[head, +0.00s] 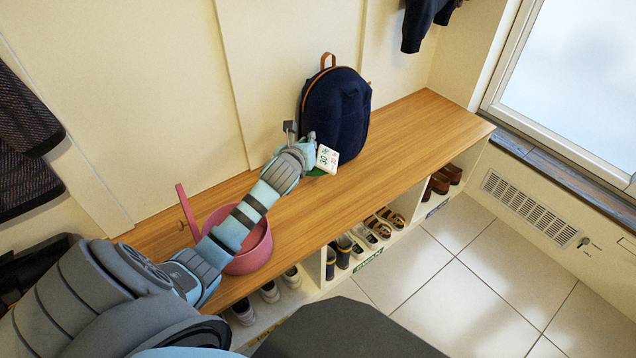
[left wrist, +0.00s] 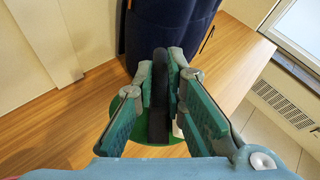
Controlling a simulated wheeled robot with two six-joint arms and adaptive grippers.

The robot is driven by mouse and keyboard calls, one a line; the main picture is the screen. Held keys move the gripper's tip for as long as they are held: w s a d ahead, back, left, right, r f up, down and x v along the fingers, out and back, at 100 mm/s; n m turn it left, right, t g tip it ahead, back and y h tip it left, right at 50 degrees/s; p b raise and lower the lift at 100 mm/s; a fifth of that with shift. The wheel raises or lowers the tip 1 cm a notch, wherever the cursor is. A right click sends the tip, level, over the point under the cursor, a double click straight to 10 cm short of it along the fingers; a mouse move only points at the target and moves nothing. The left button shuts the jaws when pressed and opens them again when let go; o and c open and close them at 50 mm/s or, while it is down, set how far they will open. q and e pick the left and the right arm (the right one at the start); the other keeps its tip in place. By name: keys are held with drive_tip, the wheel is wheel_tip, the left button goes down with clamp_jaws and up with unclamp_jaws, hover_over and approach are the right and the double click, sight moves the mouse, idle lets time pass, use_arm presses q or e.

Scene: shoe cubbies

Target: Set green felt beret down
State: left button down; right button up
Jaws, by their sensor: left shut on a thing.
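The green felt beret (left wrist: 128,135) shows in the left wrist view as a flat green disc below my left gripper (left wrist: 165,75). The exact grip point is hidden. In the head view my left gripper (head: 308,160) is low over the wooden bench (head: 420,125), in front of the navy backpack. Only a small green edge of the beret (head: 316,173) shows there. Whether it touches the bench I cannot tell. My right gripper is not in view.
The navy backpack (head: 335,110) stands right behind the gripper. A white display with digits (head: 327,158) is close beside the fingertips. A pink pot (head: 255,250) stands on the bench under my left arm. Shoes (head: 380,225) fill cubbies below. The bench's right end is clear.

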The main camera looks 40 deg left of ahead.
use_arm(q)
wheel_tip(320, 180, down, 6)
drive_tip(key=b, duration=0.3)
drive_tip(key=shift+s+d, duration=0.1)
drive_tip(key=shift+s, duration=0.05)
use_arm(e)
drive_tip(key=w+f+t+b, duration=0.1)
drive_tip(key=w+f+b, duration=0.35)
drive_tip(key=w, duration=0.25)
use_arm(q)
wheel_tip(320, 180, down, 13)
drive_tip(key=b, duration=0.3)
drive_tip(key=shift+f+b, duration=0.15)
drive_tip(key=shift+b, duration=0.2)
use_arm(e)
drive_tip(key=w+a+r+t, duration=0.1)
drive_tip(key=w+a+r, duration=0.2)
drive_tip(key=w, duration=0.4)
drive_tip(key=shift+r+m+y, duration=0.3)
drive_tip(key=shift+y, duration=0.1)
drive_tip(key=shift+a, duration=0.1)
use_arm(q)
drive_tip(key=c, duration=1.7)
unclamp_jaws()
drive_tip(key=shift+o, duration=0.2)
